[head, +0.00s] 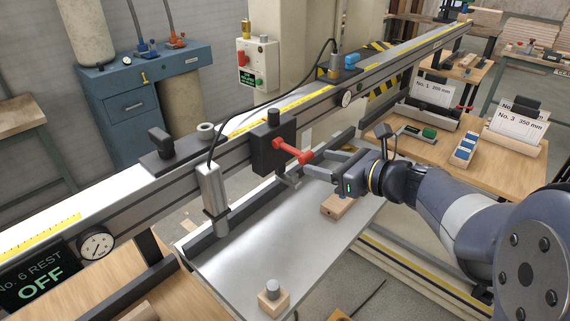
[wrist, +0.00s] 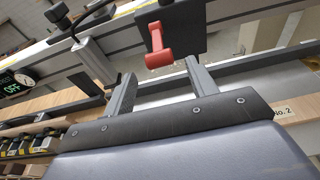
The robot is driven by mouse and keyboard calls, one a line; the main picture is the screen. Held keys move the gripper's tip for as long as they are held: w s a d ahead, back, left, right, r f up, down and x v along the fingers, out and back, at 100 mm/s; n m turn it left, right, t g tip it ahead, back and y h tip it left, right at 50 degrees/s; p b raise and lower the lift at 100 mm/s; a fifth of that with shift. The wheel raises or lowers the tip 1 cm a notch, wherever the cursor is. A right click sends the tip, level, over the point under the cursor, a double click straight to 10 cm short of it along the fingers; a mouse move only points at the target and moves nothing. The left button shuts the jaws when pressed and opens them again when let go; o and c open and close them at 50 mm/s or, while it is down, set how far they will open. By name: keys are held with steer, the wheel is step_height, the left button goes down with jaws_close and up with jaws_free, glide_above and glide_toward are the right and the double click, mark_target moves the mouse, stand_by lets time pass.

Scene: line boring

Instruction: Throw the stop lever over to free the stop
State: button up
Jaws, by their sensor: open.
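The stop (head: 266,153) is a black block clamped on the long rail, with a red stop lever (head: 292,150) sticking out of its front towards the right. In the wrist view the red lever (wrist: 157,45) hangs down from the black stop (wrist: 189,22). My gripper (head: 306,168) is open and empty, just right of the lever's end. In the wrist view its fingertips (wrist: 160,70) lie to either side below the lever's knob, which appears in the gap between them. I cannot tell whether either finger touches the lever.
The rail (head: 128,208) runs diagonally across, carrying dial gauges and a grey cylinder (head: 213,195) with a cable. A pale metal table (head: 240,255) lies below, with a wooden block (head: 338,206) under my gripper. A bench (head: 480,158) with labelled holders stands right.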

steer(key=shift+s+d+r, duration=0.15)
steer(key=shift+s+d, duration=0.25)
steer(key=shift+d, duration=0.1)
steer(key=shift+d, duration=0.1)
steer(key=p+v, duration=0.1)
steer(key=v, duration=0.3)
stand_by(0.3)
steer(key=b+x, duration=0.1)
steer(key=x, duration=0.5)
steer(key=shift+s, duration=0.15)
steer(key=shift+w+a+b, duration=0.4)
steer(key=shift+w+a, duration=0.2)
steer(key=shift+a, duration=0.1)
steer(key=shift+d, duration=0.1)
